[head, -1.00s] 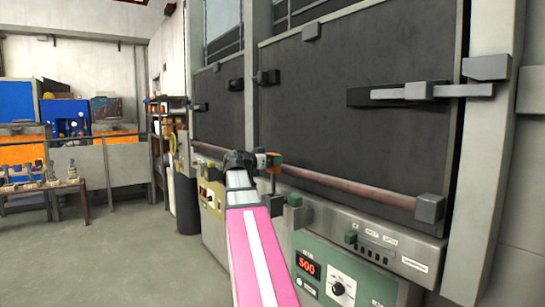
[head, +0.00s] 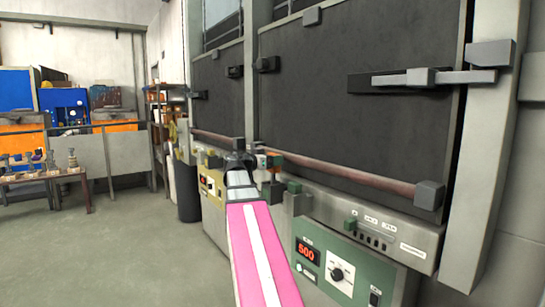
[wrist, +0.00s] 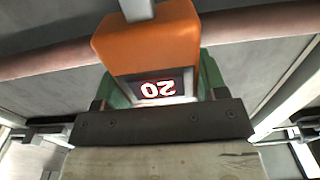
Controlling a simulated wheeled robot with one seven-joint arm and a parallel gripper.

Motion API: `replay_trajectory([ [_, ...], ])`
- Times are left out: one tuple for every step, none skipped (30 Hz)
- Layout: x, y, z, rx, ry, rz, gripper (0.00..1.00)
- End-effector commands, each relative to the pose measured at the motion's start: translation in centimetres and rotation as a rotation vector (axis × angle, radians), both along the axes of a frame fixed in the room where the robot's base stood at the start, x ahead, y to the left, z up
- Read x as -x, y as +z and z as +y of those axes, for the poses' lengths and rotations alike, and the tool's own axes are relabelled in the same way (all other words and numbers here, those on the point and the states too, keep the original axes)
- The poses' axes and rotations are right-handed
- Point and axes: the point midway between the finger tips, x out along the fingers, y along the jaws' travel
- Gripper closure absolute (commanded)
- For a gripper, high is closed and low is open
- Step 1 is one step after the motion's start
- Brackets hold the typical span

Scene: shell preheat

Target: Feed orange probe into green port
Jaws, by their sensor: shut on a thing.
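My gripper (head: 258,161) is shut on the orange probe (wrist: 145,40), in front of the furnace at mid-height. In the wrist view the probe's orange body fills the top centre, with a grey rod at its upper end and a small upside-down display reading 20. Green parts show on both sides of it; I cannot tell what they belong to. In the head view the probe (head: 263,159) is small and partly hidden by my gripper. A green block (head: 293,187) on a grey bracket, possibly the green port, stands just right of and below the gripper. No opening in it is visible.
A brown rail (head: 345,177) runs across the dark furnace door (head: 355,100), close behind the gripper. Below is a green control box (head: 335,270) showing 500. A yellowish box (head: 212,185) is further left. A low table (head: 75,173) stands far left; the floor between is clear.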

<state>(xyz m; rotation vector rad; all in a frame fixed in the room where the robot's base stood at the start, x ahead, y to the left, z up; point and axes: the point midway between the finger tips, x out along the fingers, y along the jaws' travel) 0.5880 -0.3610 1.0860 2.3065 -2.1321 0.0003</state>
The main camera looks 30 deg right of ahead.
Motion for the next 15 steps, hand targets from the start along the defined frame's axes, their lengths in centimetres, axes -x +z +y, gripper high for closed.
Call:
replay_trajectory([
  [0.0, -0.3, 0.0, 0.000, 0.000, 0.001, 0.62],
  [0.0, -0.5, 0.0, 0.000, 0.000, 0.001, 0.62],
  [0.0, -0.7, 0.0, 0.000, 0.000, 0.001, 0.62],
  [0.0, -0.8, 0.0, 0.000, 0.000, 0.001, 0.62],
  [0.0, -1.0, 0.0, 0.000, 0.000, 0.000, 0.62],
  [0.0, -1.2, 0.0, 0.000, 0.000, 0.000, 0.62],
  [0.0, -1.3, 0.0, 0.000, 0.000, 0.000, 0.62],
  [0.0, -1.5, 0.0, 0.000, 0.000, 0.000, 0.62],
  [0.0, -1.7, 0.0, 0.000, 0.000, 0.000, 0.62],
  [0.0, -1.8, 0.0, 0.000, 0.000, 0.000, 0.62],
  [0.0, -1.9, 0.0, 0.000, 0.000, 0.000, 0.62],
  [0.0, -2.1, 0.0, 0.000, 0.000, 0.000, 0.62],
  [0.0, -2.2, 0.0, 0.000, 0.000, 0.000, 0.62],
  [0.0, -2.3, 0.0, 0.000, 0.000, 0.000, 0.62],
  [0.0, -2.4, 0.0, 0.000, 0.000, 0.000, 0.62],
])
